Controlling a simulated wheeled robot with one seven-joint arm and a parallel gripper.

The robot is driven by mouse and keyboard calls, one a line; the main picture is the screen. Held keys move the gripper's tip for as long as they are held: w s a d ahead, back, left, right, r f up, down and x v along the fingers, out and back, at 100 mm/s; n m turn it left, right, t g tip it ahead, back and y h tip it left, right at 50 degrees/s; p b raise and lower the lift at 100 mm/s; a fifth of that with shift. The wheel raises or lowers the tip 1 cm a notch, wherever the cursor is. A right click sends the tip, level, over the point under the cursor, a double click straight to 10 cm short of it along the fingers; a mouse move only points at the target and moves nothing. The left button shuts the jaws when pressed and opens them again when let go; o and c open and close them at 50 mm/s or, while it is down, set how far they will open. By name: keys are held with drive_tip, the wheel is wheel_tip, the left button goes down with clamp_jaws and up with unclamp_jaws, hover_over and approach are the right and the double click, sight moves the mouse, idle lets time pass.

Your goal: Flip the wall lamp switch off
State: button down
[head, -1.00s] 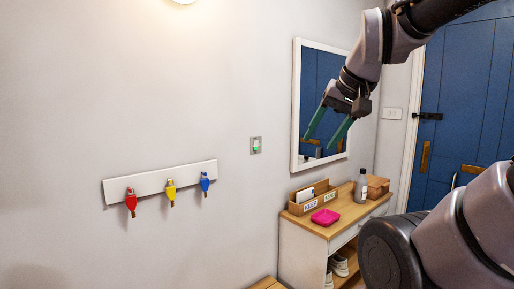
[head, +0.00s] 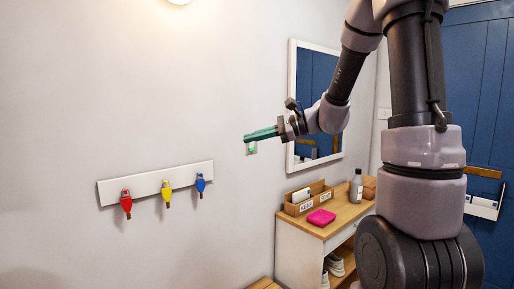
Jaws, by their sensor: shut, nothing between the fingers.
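The wall lamp switch is a small grey plate with a green-lit rocker (head: 252,148) on the wall, left of the mirror. Its upper part is hidden behind my gripper's fingers. My gripper (head: 247,136) is shut and empty, its green fingers pointing left across the top of the switch. I cannot tell whether the fingertips touch the wall or the switch. The wall lamp (head: 180,2) is at the top edge, mostly out of view, and it glows warm on the wall.
A peg rail (head: 154,183) with red, yellow and blue key tags hangs to the left. A white-framed mirror (head: 292,105) is to the right. Below it stands a wooden-topped cabinet (head: 343,217) with an organiser, a pink tray and a bottle. A blue door (head: 475,80) is behind my arm.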

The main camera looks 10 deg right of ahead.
sight(252, 144)
drive_tip(key=w+d+f+m+t+h, duration=0.2)
drive_tip(key=w+d+f+m+t, duration=0.3)
drive_tip(key=w+d+m, duration=0.2)
drive_tip(key=w+d+f+m+t+h, duration=0.2)
drive_tip(key=w+d+f+m+t, duration=0.3)
drive_tip(key=w, duration=0.6)
drive_tip(key=shift+w+d+f+m+t, duration=0.4)
drive_tip(key=shift+d+m+t, duration=0.4)
drive_tip(key=shift+d+m, duration=0.35)
drive_tip(key=shift+a+r, duration=0.1)
drive_tip(key=x, duration=1.3)
drive_tip(key=shift+w+a+r, duration=0.1)
drive_tip(key=shift+w+a, duration=0.2)
drive_tip(key=shift+w, duration=0.1)
